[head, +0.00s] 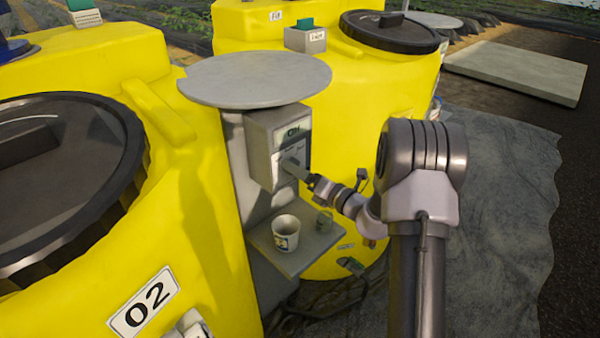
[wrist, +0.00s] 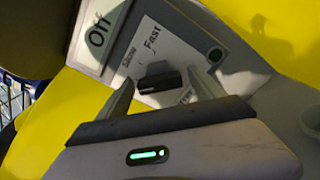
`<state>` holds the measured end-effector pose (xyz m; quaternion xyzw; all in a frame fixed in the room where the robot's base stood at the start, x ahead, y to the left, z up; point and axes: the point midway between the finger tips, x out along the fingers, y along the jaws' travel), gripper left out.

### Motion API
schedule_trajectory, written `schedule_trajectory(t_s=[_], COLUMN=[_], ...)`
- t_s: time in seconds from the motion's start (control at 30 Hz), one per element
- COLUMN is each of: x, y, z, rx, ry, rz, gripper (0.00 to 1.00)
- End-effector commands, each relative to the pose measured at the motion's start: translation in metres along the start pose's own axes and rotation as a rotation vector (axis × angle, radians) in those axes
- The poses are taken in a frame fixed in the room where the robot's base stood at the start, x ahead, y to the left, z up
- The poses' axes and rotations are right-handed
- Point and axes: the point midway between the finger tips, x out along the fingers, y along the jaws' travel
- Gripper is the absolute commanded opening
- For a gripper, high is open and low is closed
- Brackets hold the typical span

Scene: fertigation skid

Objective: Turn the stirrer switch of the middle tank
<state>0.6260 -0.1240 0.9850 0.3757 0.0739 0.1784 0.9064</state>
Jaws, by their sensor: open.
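A grey switch box (head: 277,148) stands between two yellow tanks, under a round grey plate. In the wrist view its face (wrist: 178,50) carries the words "Slow" and "Fast", and a display beside it reads "Off" (wrist: 98,38). A dark switch knob (wrist: 160,77) sits on this face. My gripper (head: 296,170) is at the front of the box. In the wrist view my gripper (wrist: 163,92) is open, with one finger on each side of the knob; I cannot tell whether they touch it. The tank marked 02 (head: 195,215) is in the left foreground.
The round plate (head: 255,80) overhangs the box. Another yellow tank (head: 365,100) stands behind. A grey sheet (head: 500,200) lies on the ground at right.

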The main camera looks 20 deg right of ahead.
Motion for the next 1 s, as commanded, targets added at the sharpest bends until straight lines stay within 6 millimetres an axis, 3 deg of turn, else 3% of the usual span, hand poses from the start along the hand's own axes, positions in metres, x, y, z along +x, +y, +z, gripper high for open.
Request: schedule_trajectory(t_s=[0.03,0.33,0.67,1.0], x=[-0.0002,-0.0004,-0.0006,-0.0007], y=[0.0000,-0.0001,0.0021,0.0051], z=[0.0000,0.0000,0.0020,0.0043], rx=[0.000,0.000,0.056,0.315], ry=[0.000,0.000,0.000,0.002], rz=[0.000,0.000,0.000,-0.001], gripper=[0.75,0.16,0.15,0.15])
